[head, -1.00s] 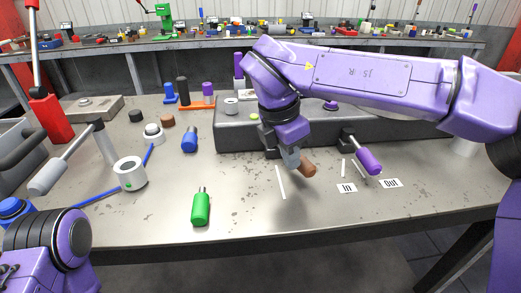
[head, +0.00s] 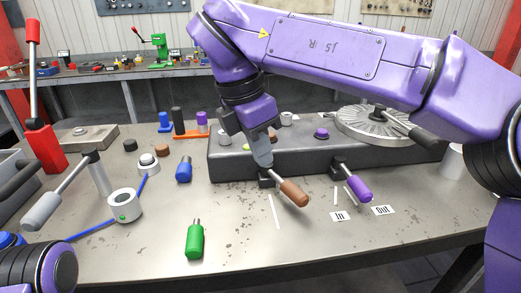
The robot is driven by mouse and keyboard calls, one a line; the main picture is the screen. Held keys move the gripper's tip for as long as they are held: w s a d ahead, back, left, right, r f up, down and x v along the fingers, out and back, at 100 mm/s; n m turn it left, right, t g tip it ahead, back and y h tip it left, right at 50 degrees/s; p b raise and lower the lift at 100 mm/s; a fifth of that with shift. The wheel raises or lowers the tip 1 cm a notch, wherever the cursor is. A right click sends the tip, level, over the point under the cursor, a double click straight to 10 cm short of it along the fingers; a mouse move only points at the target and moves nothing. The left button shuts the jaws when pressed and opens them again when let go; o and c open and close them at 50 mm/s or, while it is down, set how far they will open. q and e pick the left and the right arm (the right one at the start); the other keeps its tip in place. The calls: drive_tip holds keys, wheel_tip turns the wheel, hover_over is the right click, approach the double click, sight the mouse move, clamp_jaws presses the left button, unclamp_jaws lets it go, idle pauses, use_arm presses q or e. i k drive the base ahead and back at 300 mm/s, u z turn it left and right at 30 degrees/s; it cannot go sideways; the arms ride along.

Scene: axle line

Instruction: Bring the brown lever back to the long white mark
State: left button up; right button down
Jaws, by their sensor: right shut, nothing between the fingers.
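The brown lever (head: 294,194) sticks out from the front of the long dark housing (head: 225,165) and points down and to the right. Its handle is to the right of the long white mark (head: 273,212) on the table, apart from it. My right gripper (head: 264,164) is shut and empty, at the lever's base end, above and left of the brown handle. It partly hides the lever's pivot; I cannot tell whether it touches the lever. My left gripper is out of view; only part of my left arm shows at bottom left.
A purple lever (head: 359,189) stands to the right, near short white marks and the "In" (head: 340,217) and "Out" (head: 383,210) labels. A green tool (head: 195,240) lies front left. A grey-handled lever (head: 42,211) stands at left. The front middle of the table is clear.

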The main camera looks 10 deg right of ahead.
sight(301, 199)
drive_tip(key=k, duration=1)
